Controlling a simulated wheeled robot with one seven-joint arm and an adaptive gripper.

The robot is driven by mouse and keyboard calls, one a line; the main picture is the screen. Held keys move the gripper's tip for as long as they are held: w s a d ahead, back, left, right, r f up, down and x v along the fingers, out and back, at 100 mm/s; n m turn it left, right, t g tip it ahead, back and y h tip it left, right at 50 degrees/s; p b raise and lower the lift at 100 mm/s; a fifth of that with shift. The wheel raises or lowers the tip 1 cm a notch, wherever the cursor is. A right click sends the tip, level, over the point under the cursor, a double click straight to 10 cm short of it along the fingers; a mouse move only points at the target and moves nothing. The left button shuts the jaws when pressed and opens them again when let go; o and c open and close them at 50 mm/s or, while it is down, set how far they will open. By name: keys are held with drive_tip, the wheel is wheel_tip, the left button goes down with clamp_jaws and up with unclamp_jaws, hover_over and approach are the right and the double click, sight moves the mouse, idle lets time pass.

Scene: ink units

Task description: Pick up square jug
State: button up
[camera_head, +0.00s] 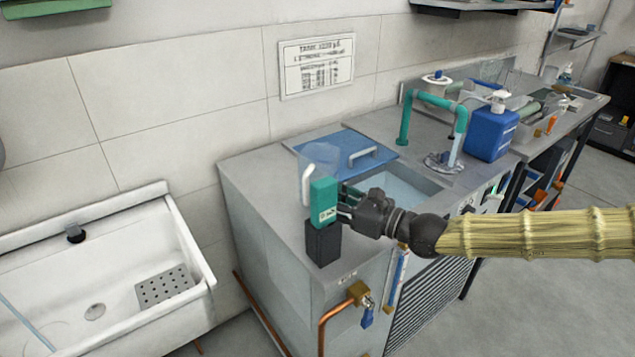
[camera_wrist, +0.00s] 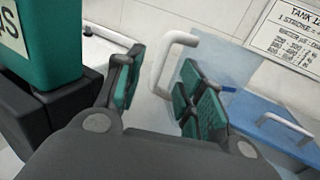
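The square jug (camera_head: 322,155) is a clear, pale bluish vessel with a white handle, standing at the back left of the grey counter. In the wrist view the jug (camera_wrist: 226,62) is straight ahead, its white handle (camera_wrist: 167,62) showing in the gap between the fingers. My gripper (camera_head: 346,196) is just in front of the jug, partly hidden by a teal box in the head view. In the wrist view my gripper (camera_wrist: 160,92) is open, its green-padded fingers apart. Whether either finger touches the handle cannot be told.
A teal box (camera_head: 323,201) on a black block (camera_head: 323,243) stands close left of my gripper at the counter's front edge. A blue lid (camera_head: 345,145) with a white handle lies behind, right of the jug. A sink with a teal tap (camera_head: 432,98) is to the right.

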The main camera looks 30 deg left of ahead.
sight(307, 200)
drive_tip(key=shift+a, duration=2.8)
drive_tip(key=shift+c, duration=0.4)
clamp_jaws()
